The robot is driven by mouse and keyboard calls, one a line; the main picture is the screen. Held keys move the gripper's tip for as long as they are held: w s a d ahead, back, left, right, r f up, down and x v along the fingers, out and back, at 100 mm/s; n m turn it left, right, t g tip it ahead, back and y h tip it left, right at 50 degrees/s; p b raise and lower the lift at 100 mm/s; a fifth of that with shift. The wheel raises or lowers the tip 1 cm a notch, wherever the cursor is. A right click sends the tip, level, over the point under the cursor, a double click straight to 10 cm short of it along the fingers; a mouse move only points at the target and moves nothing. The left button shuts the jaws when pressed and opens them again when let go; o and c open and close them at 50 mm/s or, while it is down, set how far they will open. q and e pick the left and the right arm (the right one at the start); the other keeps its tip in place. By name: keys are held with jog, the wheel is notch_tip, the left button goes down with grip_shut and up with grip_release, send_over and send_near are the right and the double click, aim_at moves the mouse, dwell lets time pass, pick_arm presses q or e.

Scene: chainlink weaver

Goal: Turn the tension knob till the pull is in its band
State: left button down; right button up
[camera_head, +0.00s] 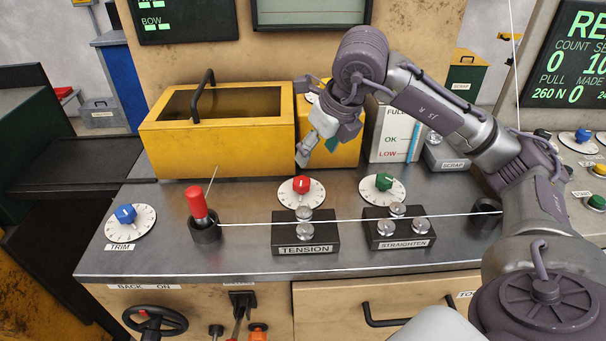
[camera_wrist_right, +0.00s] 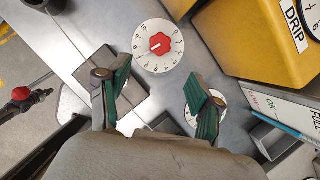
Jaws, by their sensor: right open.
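The tension knob (camera_head: 301,185) is red on a white numbered dial, behind the black block labelled TENSION (camera_head: 304,250). In the right wrist view the red knob (camera_wrist_right: 160,44) lies ahead of the fingertips, in the gap between them. My right gripper (camera_head: 317,140) is open and empty, above and behind the knob in the head view, apart from it. Its green-padded fingers (camera_wrist_right: 160,84) are spread in the wrist view. The display (camera_head: 567,85) at the right reads PULL 260 N; part of it is cut off. My left gripper is not in view.
A green knob (camera_head: 383,182) sits right of the tension knob, behind the STRAIGHTEN block (camera_head: 401,244). A blue TRIM knob (camera_head: 125,213) is at the left. A yellow bin (camera_head: 218,153) stands behind. A taut wire (camera_head: 255,223) crosses the bench, and a red-handled part (camera_head: 196,203) stands left.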

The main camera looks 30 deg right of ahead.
send_over(303, 181)
jog(key=s, duration=0.2)
jog(key=f, duration=0.5)
jog(key=shift+s+f, duration=0.2)
jog(key=shift+f, duration=0.15)
jog(key=x, duration=0.5)
jog(key=shift+p, duration=0.4)
jog(key=shift+w+d+f, duration=0.1)
jog(key=shift+w+f, duration=0.1)
jog(key=shift+f, duration=0.25)
jog(key=c, duration=1.1)
jog(key=shift+f+n+y+b, duration=0.2)
jog(key=shift+n+y+b, duration=0.2)
jog(key=shift+n+b, duration=1.1)
jog(key=shift+n, duration=0.2)
jog(key=shift+r+n+g+y, duration=0.25)
jog(key=shift+n+y, duration=0.35)
jog(key=shift+n, duration=0.4)
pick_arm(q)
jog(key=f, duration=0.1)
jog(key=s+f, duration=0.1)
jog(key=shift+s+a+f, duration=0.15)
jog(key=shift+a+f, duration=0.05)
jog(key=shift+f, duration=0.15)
pick_arm(e)
jog(key=o, duration=1.1)
